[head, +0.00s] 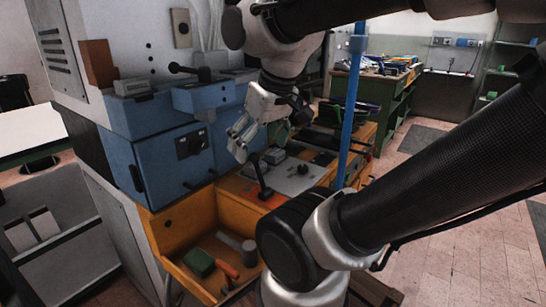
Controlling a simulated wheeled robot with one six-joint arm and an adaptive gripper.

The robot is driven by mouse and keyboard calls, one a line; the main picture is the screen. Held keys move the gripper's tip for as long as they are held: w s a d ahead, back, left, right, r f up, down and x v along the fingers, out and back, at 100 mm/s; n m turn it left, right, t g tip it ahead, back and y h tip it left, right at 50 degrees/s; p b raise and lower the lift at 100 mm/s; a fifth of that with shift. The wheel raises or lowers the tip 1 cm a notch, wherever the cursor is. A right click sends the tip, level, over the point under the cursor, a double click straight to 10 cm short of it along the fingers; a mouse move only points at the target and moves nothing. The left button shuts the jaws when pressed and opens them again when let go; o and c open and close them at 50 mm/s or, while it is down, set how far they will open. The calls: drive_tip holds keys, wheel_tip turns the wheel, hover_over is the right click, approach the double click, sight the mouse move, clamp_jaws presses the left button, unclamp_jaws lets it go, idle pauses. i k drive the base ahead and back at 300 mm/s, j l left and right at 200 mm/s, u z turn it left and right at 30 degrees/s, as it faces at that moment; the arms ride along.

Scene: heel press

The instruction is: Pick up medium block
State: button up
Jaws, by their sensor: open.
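My gripper (240,138) hangs from my arm near the picture's middle, with its silver fingers apart and nothing seen between them. It is in front of the blue machine and above the metal plate (297,183). Small dark block-like pieces (274,156) sit on the plate, below and right of the fingers. A green block (199,262) lies in the orange tray, well below the gripper. I cannot tell which of these is the medium block. My arm hides part of the bench.
The orange tray (168,226) also holds a grey cylinder (249,251) and an orange-handled tool (227,269). A black-knobbed lever (262,178) rises near the plate. A blue post (351,110) stands to the right. A green workbench (388,97) stands behind; open floor lies at right.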

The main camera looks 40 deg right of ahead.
sight(275, 155)
drive_tip(key=l+u, duration=0.3)
drive_tip(key=l, duration=0.2)
drive_tip(key=k+l+u, duration=0.15)
drive_tip(key=l+u, duration=0.2)
drive_tip(key=k+l+u, duration=0.15)
drive_tip(key=l+u, duration=0.15)
drive_tip(key=l, duration=0.3)
